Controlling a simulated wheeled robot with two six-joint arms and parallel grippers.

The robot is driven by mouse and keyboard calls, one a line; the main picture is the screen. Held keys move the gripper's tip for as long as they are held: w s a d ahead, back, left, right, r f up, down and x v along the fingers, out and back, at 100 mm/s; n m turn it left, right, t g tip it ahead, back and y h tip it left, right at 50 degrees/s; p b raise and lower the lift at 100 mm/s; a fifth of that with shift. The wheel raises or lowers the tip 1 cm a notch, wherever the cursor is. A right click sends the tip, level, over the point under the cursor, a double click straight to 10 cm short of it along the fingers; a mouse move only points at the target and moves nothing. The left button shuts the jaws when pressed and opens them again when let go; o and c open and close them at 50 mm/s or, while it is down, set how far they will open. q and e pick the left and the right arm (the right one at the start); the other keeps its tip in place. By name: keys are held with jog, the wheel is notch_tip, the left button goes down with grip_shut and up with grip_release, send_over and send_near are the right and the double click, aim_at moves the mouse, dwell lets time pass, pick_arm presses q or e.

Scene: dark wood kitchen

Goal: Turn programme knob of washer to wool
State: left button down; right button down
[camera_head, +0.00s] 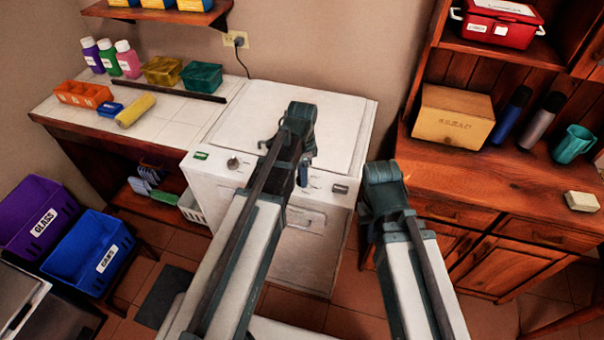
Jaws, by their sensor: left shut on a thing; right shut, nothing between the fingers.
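The white washer (330,125) stands against the back wall, its control panel facing me. A small round knob (233,163) shows free on the left part of the panel. My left gripper (303,176) is down at the middle of the panel, shut on what appears to be the programme knob. That knob is hidden behind my arm and fingers, so its setting and the wool mark cannot be read. My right gripper (366,226) is shut and empty, in front of the washer's right edge, apart from the panel and mostly hidden by its own arm.
A tiled counter (185,122) with bottles and boxes adjoins the washer on the left. A wooden cabinet (480,185) with a box and cups stands close on the right. Purple (40,215) and blue bins (90,250) sit at the lower left.

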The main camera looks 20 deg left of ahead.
dwell(0.4)
pick_arm(q)
jog(key=shift+c, duration=1.8)
grip_release()
notch_tip(320, 180, up, 14)
jog(key=p, duration=1.4)
jog(key=shift+f, duration=0.15)
jog(key=s+d+f+n+b, duration=0.4)
jog(key=s+d, duration=0.1)
jog(key=s, duration=0.2)
jog(key=s+d+f+n+y+b, duration=0.1)
jog(key=s+d+f+n+b, duration=0.2)
jog(key=s, duration=0.4)
jog(key=shift+s+d+f+n+b, duration=0.4)
jog(key=shift+d+n+b, duration=0.3)
jog(key=shift+d, duration=0.55)
